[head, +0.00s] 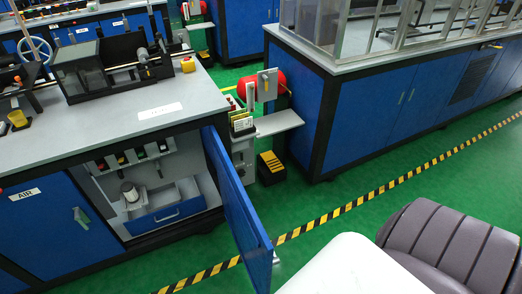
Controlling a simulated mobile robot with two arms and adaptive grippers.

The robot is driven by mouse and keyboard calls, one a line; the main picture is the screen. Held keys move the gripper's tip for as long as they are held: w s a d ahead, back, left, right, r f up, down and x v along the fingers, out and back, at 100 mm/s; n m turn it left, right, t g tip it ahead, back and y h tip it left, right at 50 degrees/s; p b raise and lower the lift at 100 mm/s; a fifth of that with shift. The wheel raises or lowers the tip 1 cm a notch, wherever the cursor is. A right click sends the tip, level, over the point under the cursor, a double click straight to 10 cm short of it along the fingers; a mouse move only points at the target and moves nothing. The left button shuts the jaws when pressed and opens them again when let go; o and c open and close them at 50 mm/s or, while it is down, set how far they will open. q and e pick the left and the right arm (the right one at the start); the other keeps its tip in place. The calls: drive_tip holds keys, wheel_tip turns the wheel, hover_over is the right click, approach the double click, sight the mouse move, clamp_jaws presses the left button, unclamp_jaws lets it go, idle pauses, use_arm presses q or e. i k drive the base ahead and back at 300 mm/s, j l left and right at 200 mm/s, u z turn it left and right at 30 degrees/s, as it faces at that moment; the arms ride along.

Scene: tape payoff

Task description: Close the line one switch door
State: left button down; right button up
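A blue cabinet door (238,208) stands wide open on the front of the near-left workbench. It is hinged at the right side of the opening and swings out over the green floor toward me. A small silver piece, perhaps its handle, shows at the door's outer edge. The open cabinet (160,190) shows a row of small switches or breakers (132,156) along its top, a white cylinder (130,192) and a blue-fronted tray (166,217). I cannot tell from any label that this is line one. Neither of my grippers is in view.
A shut blue door marked AIR (40,222) is left of the opening. A side shelf (278,123) and a black bin (270,167) stand behind the open door. A yellow-black floor stripe (375,193) passes the door's outer end.

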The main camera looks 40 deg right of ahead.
sight(256, 249)
drive_tip(key=k+l, duration=0.1)
drive_tip(key=l, duration=0.3)
drive_tip(key=k+l, duration=0.15)
drive_tip(key=l, duration=0.25)
drive_tip(key=k+l, duration=0.1)
drive_tip(key=l, duration=0.35)
